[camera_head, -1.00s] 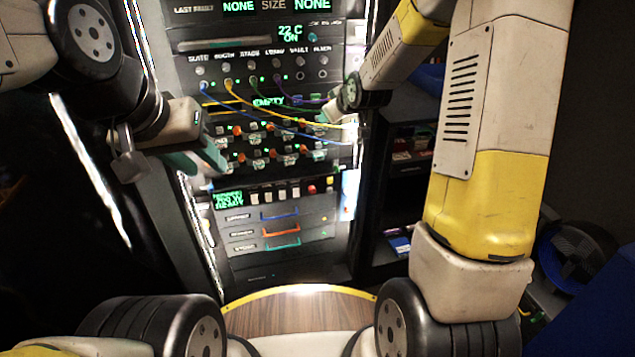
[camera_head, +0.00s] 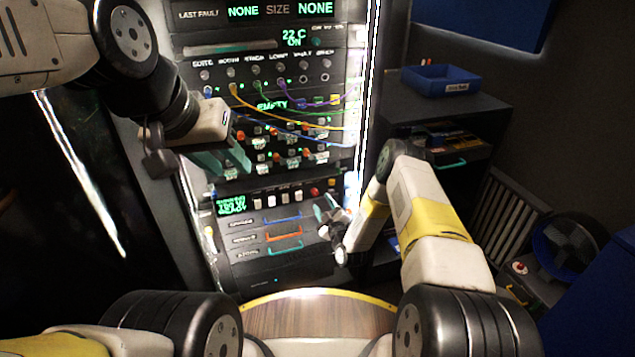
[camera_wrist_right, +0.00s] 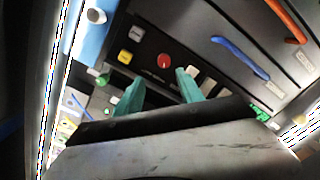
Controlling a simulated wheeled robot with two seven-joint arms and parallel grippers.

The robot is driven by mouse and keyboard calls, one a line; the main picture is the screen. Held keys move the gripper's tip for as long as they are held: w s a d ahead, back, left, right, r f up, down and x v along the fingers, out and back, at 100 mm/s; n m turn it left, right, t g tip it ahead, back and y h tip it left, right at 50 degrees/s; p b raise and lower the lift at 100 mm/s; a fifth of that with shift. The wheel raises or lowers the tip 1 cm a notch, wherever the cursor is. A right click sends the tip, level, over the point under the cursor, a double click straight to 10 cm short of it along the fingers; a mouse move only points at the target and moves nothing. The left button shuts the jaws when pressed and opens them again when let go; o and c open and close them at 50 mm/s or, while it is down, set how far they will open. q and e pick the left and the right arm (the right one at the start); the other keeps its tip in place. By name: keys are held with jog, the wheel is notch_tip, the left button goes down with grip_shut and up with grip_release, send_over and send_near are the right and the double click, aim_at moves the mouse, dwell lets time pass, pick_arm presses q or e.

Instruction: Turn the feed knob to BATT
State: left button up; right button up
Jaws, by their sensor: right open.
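The panel rack (camera_head: 265,280) stands ahead of me. I cannot read a feed label or BATT mark, so I cannot tell which control is the feed knob. In the right wrist view, a round red control (camera_wrist_right: 164,61) lies just beyond and between the fingertips of my right gripper (camera_wrist_right: 158,82). That gripper is open and empty, and I see no contact. In the head view, my right gripper (camera_head: 328,210) is at the rack's lower right. My left gripper (camera_head: 226,160) has its teal fingers apart, in front of the rack's left side, partly covering the switch rows.
A yellow button (camera_wrist_right: 124,57) and a grey round knob on a blue side panel (camera_wrist_right: 96,16) are near the right fingers. Blue (camera_head: 283,219) and orange (camera_head: 283,236) drawer handles stick out below. Colored cables hang across the upper rack. A shelf with a blue tray (camera_head: 452,80) stands right.

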aim_at(315, 194)
jog(key=x, duration=0.4)
jog(key=f+x, duration=0.1)
jog(key=x, duration=0.2)
jog(key=shift+a, duration=0.2)
grip_shut()
